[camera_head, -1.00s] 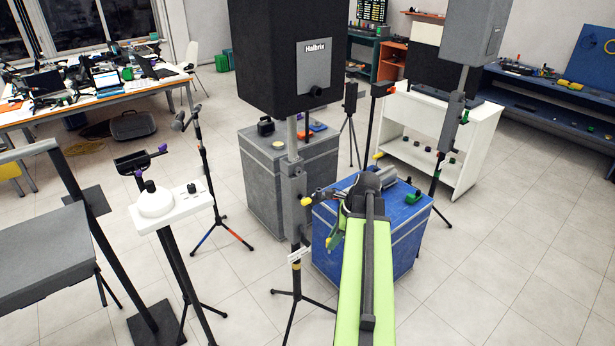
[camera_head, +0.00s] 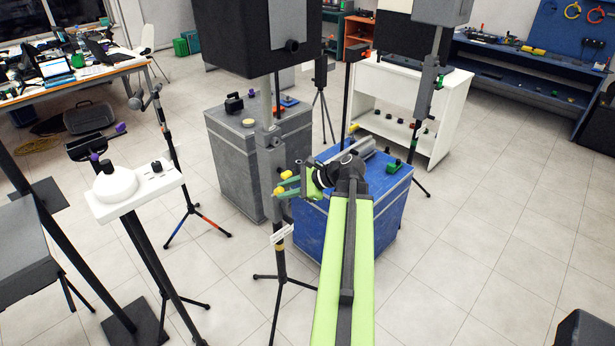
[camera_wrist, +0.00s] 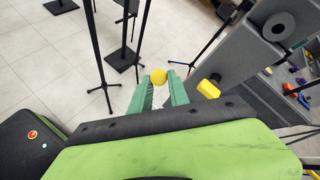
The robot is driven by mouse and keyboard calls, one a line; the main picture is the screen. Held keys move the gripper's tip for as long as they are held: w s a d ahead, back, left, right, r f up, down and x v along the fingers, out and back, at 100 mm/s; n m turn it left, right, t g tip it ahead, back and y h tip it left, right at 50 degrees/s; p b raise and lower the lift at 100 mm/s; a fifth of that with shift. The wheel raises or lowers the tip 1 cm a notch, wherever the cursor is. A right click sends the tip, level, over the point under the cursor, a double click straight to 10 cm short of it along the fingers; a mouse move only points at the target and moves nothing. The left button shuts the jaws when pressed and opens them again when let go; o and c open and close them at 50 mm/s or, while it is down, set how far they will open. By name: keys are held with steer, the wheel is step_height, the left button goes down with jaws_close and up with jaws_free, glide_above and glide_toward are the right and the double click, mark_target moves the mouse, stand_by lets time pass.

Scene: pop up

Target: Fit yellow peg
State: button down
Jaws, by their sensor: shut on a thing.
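A yellow peg (camera_wrist: 158,77) with a rounded end sits between the green fingertips of my gripper (camera_wrist: 162,82) in the wrist view. My gripper (camera_head: 285,191) is shut on it, and the peg (camera_head: 279,191) shows as a small yellow spot in the head view. A second yellow piece (camera_wrist: 208,89) sticks out from a grey bracket (camera_wrist: 225,60), right of my fingertips and apart from them. That bracket (camera_head: 270,150) is on the pole of the black speaker (camera_head: 245,35). A dark round part with a hole (camera_wrist: 279,26) is higher on the bracket. The peg's inner part is hidden.
A blue case (camera_head: 330,232) stands below my gripper, and a grey case (camera_head: 232,165) behind the pole. A tripod (camera_head: 279,275) spreads at the pole's foot. A white control stand (camera_head: 135,190) is at left.

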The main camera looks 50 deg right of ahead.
steer(key=s+d+r+t+b, duration=0.2)
steer(key=d+r+t+b, duration=0.5)
steer(key=r+t, duration=0.2)
steer(key=shift+s+t+b, duration=0.3)
steer(key=shift+t, duration=0.1)
steer(key=shift+f+h, duration=0.1)
steer(key=shift+h, duration=0.2)
steer(key=shift+w+d, duration=0.2)
steer(key=shift+w, duration=2)
steer(key=shift+w, duration=0.45)
steer(key=shift+w+d, duration=0.15)
steer(key=shift+w, duration=1.7)
